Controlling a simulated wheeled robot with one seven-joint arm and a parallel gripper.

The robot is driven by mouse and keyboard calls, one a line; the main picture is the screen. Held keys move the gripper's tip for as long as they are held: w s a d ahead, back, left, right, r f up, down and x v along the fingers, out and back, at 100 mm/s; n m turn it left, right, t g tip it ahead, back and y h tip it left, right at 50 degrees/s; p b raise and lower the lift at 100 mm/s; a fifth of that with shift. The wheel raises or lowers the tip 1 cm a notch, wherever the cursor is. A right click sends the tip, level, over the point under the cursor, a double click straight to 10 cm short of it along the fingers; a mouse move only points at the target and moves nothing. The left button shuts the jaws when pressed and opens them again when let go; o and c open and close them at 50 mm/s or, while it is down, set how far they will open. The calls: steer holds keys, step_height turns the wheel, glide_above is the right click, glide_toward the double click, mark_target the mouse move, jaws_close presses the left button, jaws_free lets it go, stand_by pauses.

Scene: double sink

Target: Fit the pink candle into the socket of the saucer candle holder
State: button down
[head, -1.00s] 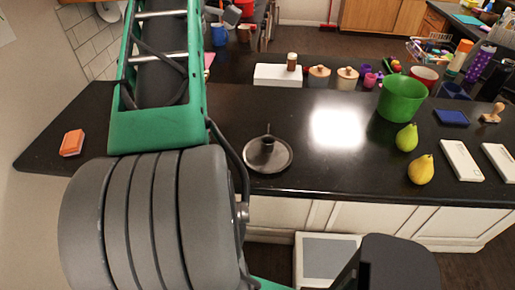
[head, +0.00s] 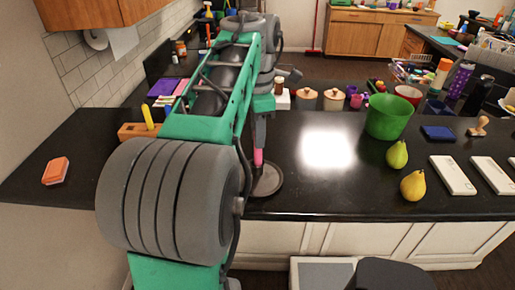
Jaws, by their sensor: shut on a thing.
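The pink candle (head: 258,157) is upright below my gripper (head: 259,146), which is shut on its upper part. The dark saucer candle holder (head: 270,185) lies on the black counter near its front edge, partly hidden by my arm on its left. The candle's lower end appears over the saucer, near where the socket stands. I cannot tell whether the candle is in the socket, above it or beside it.
A green pot (head: 388,118), a green pear (head: 397,154) and a yellow pear (head: 413,186) stand to the right. An orange sponge-like block (head: 56,171) lies far left. A wooden block with a yellow piece (head: 149,118) is behind my arm. Counter right of the saucer is clear.

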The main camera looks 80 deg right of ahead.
step_height(320, 180, down, 2)
steer(key=shift+f+b, duration=0.25)
steer(key=shift+b, duration=0.15)
steer(key=shift+r, duration=0.2)
steer(key=shift+f, duration=0.15)
steer(key=c, duration=1.8)
jaws_free()
steer(key=shift+w+f, duration=0.1)
steer(key=o, duration=0.5)
steer(key=shift+c, duration=0.2)
